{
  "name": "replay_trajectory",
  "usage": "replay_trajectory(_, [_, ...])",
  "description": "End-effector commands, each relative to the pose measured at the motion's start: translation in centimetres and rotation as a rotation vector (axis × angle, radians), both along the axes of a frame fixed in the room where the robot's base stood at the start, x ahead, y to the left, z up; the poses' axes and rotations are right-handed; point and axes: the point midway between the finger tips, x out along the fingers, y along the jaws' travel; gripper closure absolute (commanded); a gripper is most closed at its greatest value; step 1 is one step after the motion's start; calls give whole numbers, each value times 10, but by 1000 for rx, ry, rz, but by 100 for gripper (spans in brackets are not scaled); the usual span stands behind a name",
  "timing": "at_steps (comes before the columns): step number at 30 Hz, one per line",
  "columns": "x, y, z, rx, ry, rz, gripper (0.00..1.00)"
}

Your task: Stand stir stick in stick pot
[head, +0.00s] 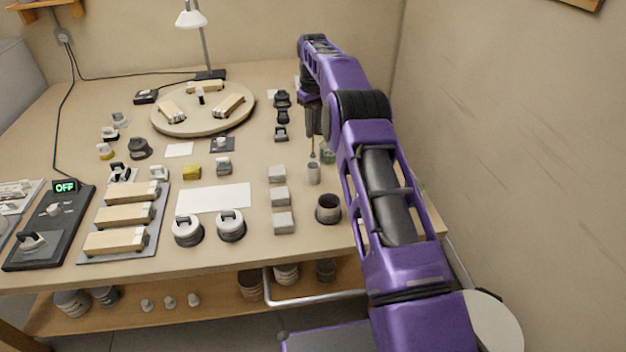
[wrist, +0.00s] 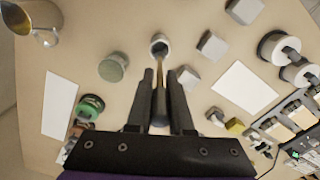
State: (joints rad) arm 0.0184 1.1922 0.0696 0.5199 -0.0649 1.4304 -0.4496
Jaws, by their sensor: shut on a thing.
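In the wrist view my gripper (wrist: 160,80) is shut on the stick (wrist: 158,98), which lies between the two dark fingers and points toward the pot. The stick pot is a small grey cylinder (head: 313,174) under the stick's lower end. In the wrist view the pot (wrist: 159,44) shows its round open mouth just beyond the fingertips. The lower tip appears at or just above the pot's mouth; I cannot tell whether it is inside.
A dark cup (head: 328,209) stands in front of the pot. A green-topped jar (wrist: 114,67) stands close by. Grey blocks (head: 278,196) stand in a row to the left. A round turntable (head: 160,123) is at the back, and the wall is close on the right.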

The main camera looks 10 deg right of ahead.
Motion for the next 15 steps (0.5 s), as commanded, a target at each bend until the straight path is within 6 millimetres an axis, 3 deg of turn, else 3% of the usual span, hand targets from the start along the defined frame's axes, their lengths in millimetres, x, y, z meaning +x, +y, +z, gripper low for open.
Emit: replay_trajectory(15, [0,0,-63,0,1,3,100])
